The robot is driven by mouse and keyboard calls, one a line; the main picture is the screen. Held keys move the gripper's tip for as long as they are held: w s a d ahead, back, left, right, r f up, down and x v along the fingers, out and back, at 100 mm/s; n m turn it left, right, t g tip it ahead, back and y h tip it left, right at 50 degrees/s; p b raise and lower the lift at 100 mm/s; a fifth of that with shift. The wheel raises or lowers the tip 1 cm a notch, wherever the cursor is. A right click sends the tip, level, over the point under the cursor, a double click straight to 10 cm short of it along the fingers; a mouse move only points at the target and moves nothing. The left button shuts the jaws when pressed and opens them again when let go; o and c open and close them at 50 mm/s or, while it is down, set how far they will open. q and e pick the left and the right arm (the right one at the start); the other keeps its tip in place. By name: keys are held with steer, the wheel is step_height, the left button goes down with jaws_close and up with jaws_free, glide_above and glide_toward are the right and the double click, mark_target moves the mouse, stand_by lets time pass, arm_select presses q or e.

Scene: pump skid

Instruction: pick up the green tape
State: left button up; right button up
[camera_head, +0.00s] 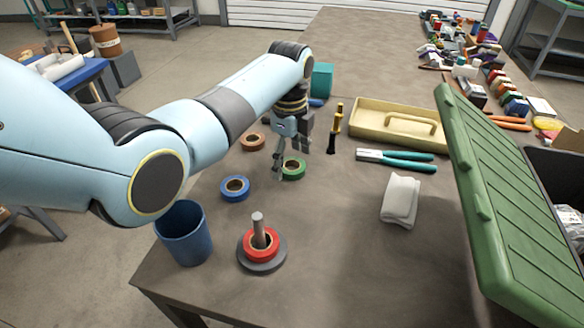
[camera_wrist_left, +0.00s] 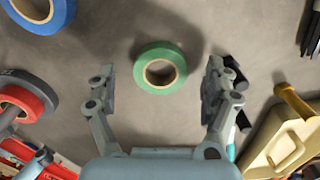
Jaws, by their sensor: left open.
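The green tape (camera_head: 293,169) is a ring lying flat on the table, left of the middle. It also shows in the left wrist view (camera_wrist_left: 160,68), ahead of and roughly centred between my fingers. My left gripper (camera_head: 293,165) is open and empty. It reaches down over the green tape, its fingers apart on either side in the left wrist view (camera_wrist_left: 157,88), and I see no contact with the tape. Part of the tape is hidden behind a finger in the head view. My right gripper is in neither view.
A blue tape (camera_head: 235,188) and an orange-brown tape (camera_head: 252,141) lie close by. A red tape (camera_head: 261,250) sits on a grey spindle. A blue cup (camera_head: 183,233), teal-handled pliers (camera_head: 397,159), a cream tray (camera_head: 375,123) and a white cloth (camera_head: 400,199) are around. The table's front middle is clear.

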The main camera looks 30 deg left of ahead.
arm_select(q)
steer(key=shift+f, duration=0.75)
steer(key=c, duration=1.1)
